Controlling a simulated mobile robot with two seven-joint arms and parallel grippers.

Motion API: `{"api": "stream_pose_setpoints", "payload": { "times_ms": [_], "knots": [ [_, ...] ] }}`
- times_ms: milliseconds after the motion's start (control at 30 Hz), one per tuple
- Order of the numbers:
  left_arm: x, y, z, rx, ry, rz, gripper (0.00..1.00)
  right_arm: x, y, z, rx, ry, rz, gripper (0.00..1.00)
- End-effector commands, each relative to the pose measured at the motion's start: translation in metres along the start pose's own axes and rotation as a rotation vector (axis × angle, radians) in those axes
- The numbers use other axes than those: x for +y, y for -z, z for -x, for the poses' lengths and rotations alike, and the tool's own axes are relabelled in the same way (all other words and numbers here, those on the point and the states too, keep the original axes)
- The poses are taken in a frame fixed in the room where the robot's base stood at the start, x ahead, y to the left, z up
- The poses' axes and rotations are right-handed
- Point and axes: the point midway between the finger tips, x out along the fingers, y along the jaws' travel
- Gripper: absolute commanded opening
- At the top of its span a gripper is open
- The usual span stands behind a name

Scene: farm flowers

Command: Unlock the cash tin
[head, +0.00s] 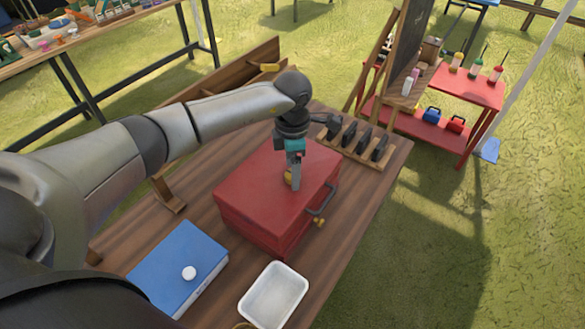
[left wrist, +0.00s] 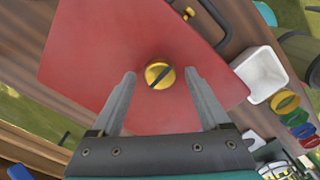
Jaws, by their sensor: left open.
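The red cash tin (head: 262,200) stands shut on the wooden table, with a dark handle (head: 322,199) and a small brass piece (head: 319,222) on its front side. A round brass knob with a dark slot (left wrist: 160,75) sits on its lid. My left gripper (head: 294,186) points down at the lid, and partly hides the knob in the head view. In the left wrist view my left gripper (left wrist: 160,77) is open, its fingertips on either side of the knob with a gap at each side. My right gripper is not in view.
A blue box with a white knob (head: 178,268) and a white tray (head: 273,296) are near the table's front. A rack with dark upright pieces (head: 357,140) stands behind the tin. A red side table (head: 465,88) holds bottles.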

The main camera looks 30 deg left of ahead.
Motion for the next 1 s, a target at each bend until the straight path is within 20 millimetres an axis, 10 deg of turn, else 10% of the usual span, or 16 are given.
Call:
{"api": "stream_pose_setpoints", "payload": {
  "times_ms": [367, 1000],
  "knots": [
    [-0.0004, 0.0, -0.005, 0.0, 0.001, -0.001, 0.77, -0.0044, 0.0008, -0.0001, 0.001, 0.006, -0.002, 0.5],
    [-0.0004, -0.0001, -0.0045, 0.0, 0.001, -0.001, 0.05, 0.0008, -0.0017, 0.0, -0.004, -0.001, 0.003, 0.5]
  ]
}}
